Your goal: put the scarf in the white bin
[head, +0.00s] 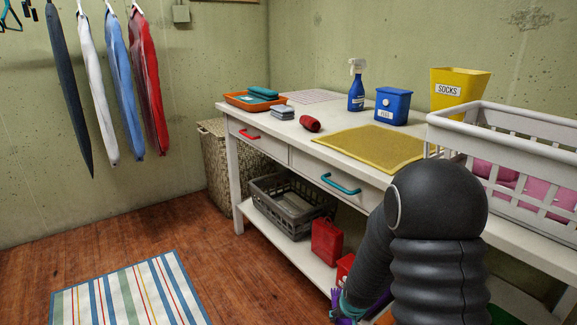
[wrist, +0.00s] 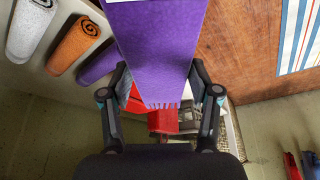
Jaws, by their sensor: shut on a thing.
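The scarf is purple with a fringed end. In the wrist view the scarf (wrist: 160,50) hangs between the two fingers of my gripper (wrist: 158,78), which is shut on it. In the head view a bit of purple scarf (head: 345,302) shows at the lower edge beside my arm, and my arm hides most of the gripper. A whitish slatted basket (head: 490,183) with pink cloth stands on the right of the table. No other white bin is clearly in view.
The white table (head: 225,108) carries an orange tray (head: 240,104), a blue lidded box (head: 393,106) and a yellow SOCKS bin (head: 460,84). A grey crate (head: 291,207) and red box (head: 327,241) sit on its lower shelf. Rolled orange cloth (wrist: 74,46) shows in the wrist view.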

